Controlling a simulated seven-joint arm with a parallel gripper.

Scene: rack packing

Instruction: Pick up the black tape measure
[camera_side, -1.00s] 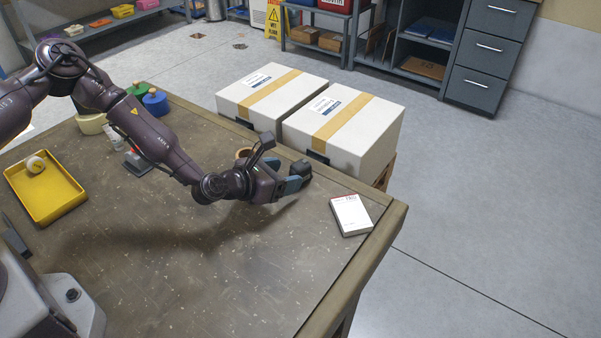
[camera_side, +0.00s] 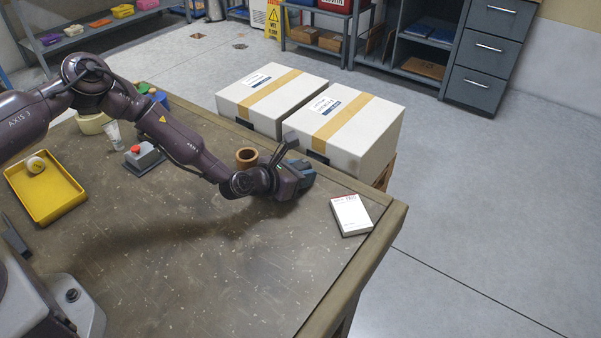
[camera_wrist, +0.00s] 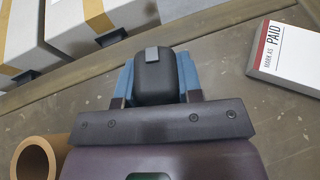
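The black tape measure (camera_wrist: 156,80) sits between the two blue fingers of my gripper (camera_wrist: 157,78) in the wrist view. It is dark and rounded, with a grey tab at its far end. One finger lies close along each side, with no clear gap showing. I cannot tell whether they press on it. In the side view my gripper (camera_side: 302,172) is low at the table's far edge, beside the white boxes, and the tape measure is mostly hidden behind it.
A brown cardboard ring (camera_side: 246,157) stands just left of my gripper, also in the wrist view (camera_wrist: 36,160). A white card box marked PAID (camera_side: 351,215) lies to the right. Taped white boxes (camera_side: 345,127) stand beyond the table edge. The front tabletop is clear.

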